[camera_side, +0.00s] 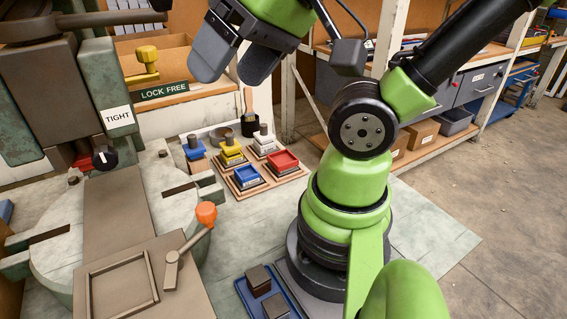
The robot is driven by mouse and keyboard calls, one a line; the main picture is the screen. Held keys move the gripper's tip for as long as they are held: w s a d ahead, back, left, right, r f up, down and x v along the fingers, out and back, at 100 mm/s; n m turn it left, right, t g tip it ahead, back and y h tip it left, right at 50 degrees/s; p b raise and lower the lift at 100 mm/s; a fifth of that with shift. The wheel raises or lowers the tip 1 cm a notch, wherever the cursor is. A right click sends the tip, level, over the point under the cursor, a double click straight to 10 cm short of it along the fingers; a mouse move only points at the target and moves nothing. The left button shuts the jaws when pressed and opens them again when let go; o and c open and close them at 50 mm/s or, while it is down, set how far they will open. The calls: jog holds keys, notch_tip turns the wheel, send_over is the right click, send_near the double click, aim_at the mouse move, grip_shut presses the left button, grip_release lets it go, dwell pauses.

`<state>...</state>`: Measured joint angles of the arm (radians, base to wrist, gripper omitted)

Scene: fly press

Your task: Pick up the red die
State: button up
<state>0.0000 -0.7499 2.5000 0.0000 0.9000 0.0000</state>
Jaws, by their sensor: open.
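The red die (283,160) is a square block with a recessed top. It sits on the right part of a wooden rack (264,188) on the bench, beside a blue die (247,177). My gripper (236,68) is in the upper middle of the picture, with its dark fingers apart and nothing seen between them. It is up and to the left of the red die in the picture, well clear of it.
Blue (194,150), yellow (231,153) and white (263,143) posted blocks stand behind the dies, near a dark brush holder (249,126). The green press (60,90) with an orange-knobbed lever (206,213) fills the left. A blue tray (243,290) holds dark blocks in front.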

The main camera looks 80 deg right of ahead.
jog(key=o, duration=0.3)
